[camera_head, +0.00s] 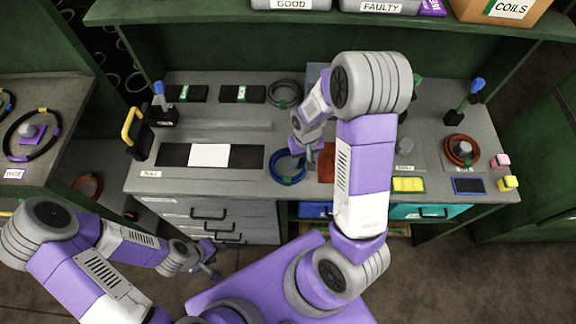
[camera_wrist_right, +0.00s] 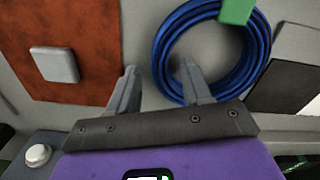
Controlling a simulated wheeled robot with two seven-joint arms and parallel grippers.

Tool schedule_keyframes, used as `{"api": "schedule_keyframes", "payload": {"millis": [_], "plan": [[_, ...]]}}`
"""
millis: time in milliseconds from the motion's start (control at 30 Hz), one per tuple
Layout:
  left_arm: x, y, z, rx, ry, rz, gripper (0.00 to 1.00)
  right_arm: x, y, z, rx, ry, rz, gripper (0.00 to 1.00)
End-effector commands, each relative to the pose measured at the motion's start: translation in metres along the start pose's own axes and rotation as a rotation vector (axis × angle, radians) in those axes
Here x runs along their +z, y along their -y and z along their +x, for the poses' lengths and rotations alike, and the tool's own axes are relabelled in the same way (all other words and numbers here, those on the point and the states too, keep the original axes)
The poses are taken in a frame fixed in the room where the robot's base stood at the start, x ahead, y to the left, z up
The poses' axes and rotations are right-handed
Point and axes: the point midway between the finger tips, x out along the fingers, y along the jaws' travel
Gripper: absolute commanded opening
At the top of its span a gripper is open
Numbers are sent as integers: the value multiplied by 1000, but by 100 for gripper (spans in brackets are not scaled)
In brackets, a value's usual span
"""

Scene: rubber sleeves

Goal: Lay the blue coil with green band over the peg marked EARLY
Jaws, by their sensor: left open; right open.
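The blue coil (camera_head: 287,178) lies on the grey worktop in the middle of the head view. In the right wrist view the blue coil (camera_wrist_right: 262,52) shows its green band (camera_wrist_right: 237,11) at the top. My right gripper (camera_head: 309,158) is open beside the coil's right side. In the wrist view its fingertips (camera_wrist_right: 159,70) appear either side of the coil's edge; I cannot tell their height above it. A small label (camera_head: 404,168) right of my right arm is too small to read surely; the arm hides part of that area. My left gripper (camera_head: 213,270) is open and empty, low in front of the drawers.
A rust-coloured pad (camera_head: 326,165) lies right of the coil. A red coil (camera_head: 462,150) surrounds a grey peg at the right. A dark grey coil (camera_head: 284,94) lies at the back. A dark strip with a white panel (camera_head: 209,155) is left.

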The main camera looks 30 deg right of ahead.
Motion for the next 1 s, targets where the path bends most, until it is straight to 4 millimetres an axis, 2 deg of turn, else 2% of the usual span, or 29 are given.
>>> {"api": "schedule_keyframes", "payload": {"millis": [200,267,533,1000], "plan": [[0,0,0,0,0,0,43,0,0,0,-1,-1,0,49],[0,0,0,0,0,0,43,0,0,0,-1,-1,-1,42],[0,0,0,0,0,0,43,0,0,0,0,-1,0,0],[0,0,0,0,0,0,43,-1,0,-1,-1,-4,0,0]]}}
